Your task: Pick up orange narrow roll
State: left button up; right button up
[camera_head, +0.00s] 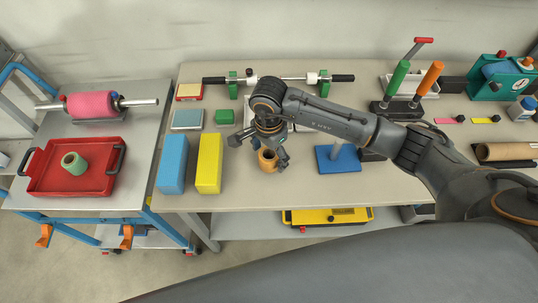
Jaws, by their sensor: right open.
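A small orange roll (267,162) stands on the table below my right gripper, with its hollow core facing up. My right gripper (259,150) points down over it, fingers spread apart. The fingers partly hide the roll, and I cannot tell whether they touch it. My left gripper is not in view.
A yellow block (209,163) and a blue block (172,163) stand left of the gripper. A blue stand (338,160) is close on the right. A red tray (95,183) holding a green roll (74,161) is on the left cart. The table's front edge is clear.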

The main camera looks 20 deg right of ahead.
notch_tip(320, 180, down, 2)
jog(key=shift+c, duration=0.2)
jog(key=c, duration=1.2)
jog(key=shift+r, duration=0.1)
